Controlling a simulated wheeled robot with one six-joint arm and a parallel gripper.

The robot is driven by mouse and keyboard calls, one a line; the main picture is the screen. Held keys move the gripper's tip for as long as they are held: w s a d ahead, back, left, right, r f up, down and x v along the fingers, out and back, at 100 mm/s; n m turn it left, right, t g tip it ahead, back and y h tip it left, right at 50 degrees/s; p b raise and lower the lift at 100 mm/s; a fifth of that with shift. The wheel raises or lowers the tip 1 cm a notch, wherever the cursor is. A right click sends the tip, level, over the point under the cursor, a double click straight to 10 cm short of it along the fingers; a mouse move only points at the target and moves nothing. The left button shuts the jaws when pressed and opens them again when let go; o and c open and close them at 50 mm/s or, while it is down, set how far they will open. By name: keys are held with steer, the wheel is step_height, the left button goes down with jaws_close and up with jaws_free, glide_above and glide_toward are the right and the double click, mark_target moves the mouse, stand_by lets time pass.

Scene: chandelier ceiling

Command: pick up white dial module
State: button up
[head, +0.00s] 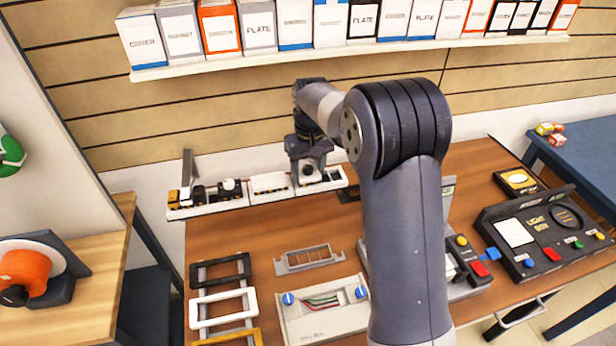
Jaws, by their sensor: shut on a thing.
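My gripper (308,178) points down over the right section of a white parts tray (205,211) at the back of the wooden table. It is shut on a small part low in the tray. My wrist covers most of that part, and I cannot make out a dial on it. A small round white piece (229,185) sits among dark parts in the tray's left section. White blocks (268,182) fill the middle section.
A panel with blue knobs and wires (325,309), a grey slotted frame (309,259) and several coloured frames (222,306) lie in front. A black light box (545,235) stands at right. A shelf of boxes (345,52) hangs above. My arm hides the table's middle right.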

step_height(320, 180, up, 10)
steer(key=shift+b, duration=0.45)
steer(key=shift+f, duration=0.1)
stand_by(0.8)
